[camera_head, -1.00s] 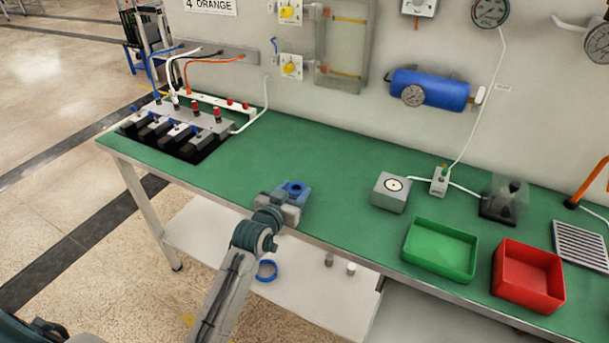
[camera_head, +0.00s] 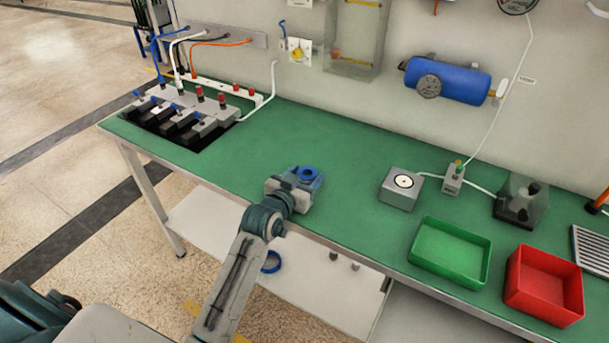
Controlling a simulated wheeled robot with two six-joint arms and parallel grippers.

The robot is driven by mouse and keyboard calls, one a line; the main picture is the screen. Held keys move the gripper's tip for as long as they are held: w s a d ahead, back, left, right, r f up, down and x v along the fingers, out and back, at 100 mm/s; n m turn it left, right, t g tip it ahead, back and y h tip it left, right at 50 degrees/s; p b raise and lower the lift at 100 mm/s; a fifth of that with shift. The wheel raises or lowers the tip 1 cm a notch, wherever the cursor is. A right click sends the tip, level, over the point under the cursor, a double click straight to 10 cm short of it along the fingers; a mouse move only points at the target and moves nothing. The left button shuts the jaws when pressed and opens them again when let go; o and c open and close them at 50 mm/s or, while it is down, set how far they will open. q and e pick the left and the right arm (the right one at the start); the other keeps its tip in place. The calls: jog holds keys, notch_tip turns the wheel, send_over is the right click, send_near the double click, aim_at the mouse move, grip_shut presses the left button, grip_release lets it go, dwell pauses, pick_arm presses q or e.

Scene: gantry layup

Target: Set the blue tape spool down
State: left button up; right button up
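The blue tape spool (camera_head: 308,173) is a small blue ring with a dark centre, at the tip of my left gripper (camera_head: 304,181). The grey-blue fingers are around its sides and look closed on it. Spool and gripper are over the green bench top (camera_head: 345,165), inward of its front edge. I cannot tell whether the spool touches the bench. My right gripper is not in view.
A grey box with a round disc (camera_head: 402,188), a green tray (camera_head: 449,253) and a red tray (camera_head: 544,286) stand to the right. A connector rack (camera_head: 185,118) is at left. Another blue ring (camera_head: 271,262) lies on the lower shelf. Bench around the gripper is clear.

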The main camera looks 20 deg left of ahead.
pick_arm(q)
jog(key=shift+o, duration=0.7)
jog(key=shift+r, duration=0.1)
